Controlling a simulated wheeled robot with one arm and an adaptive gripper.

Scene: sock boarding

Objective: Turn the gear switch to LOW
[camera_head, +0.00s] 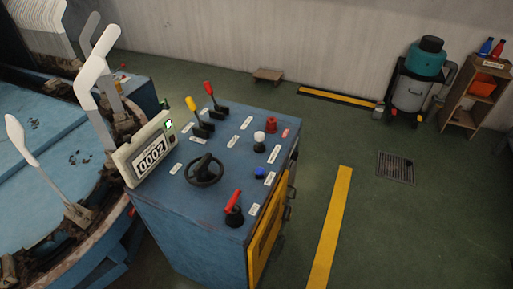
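A blue control cabinet (190,235) stands in the middle of the view, with its controls on top. A rotary switch with a red handle on a black base (234,212) sits near the front corner. Its handle slants up to the right. Small white labels lie beside the controls, but their text is too small to read, so I cannot tell for sure which control is the gear switch or where LOW is. My gripper is not in view.
The top also has a yellow lever (191,104), a red lever (209,90), a black handwheel (204,170), a white knob (259,137), a blue button (260,173) and a red button (271,124).

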